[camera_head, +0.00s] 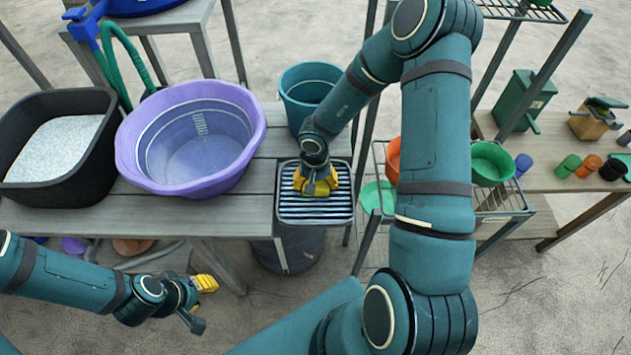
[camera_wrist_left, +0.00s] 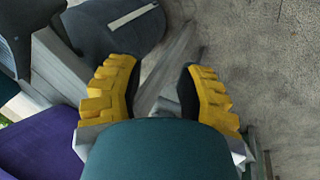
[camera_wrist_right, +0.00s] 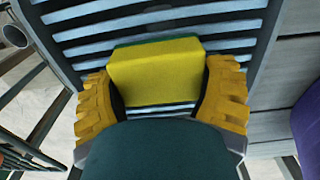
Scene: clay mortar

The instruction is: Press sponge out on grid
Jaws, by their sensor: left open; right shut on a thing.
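The yellow sponge (camera_wrist_right: 155,72) with a green edge lies on the slatted metal grid (camera_wrist_right: 170,22), between the fingers of my right gripper (camera_wrist_right: 160,98). The right gripper is shut on it. In the head view my right gripper (camera_head: 315,182) points down at the grid (camera_head: 315,212), and only a little of the sponge shows beneath it. My left gripper (camera_wrist_left: 158,85) is open and empty. In the head view the left gripper (camera_head: 205,300) hangs low in front of the table, away from the grid.
A purple basin (camera_head: 135,150) and a black tub (camera_head: 95,190) of pale grains stand left of the grid on the grey table (camera_head: 225,210). A teal bucket (camera_head: 295,100) stands behind the grid. A wire rack (camera_head: 495,205) with bowls is on the right.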

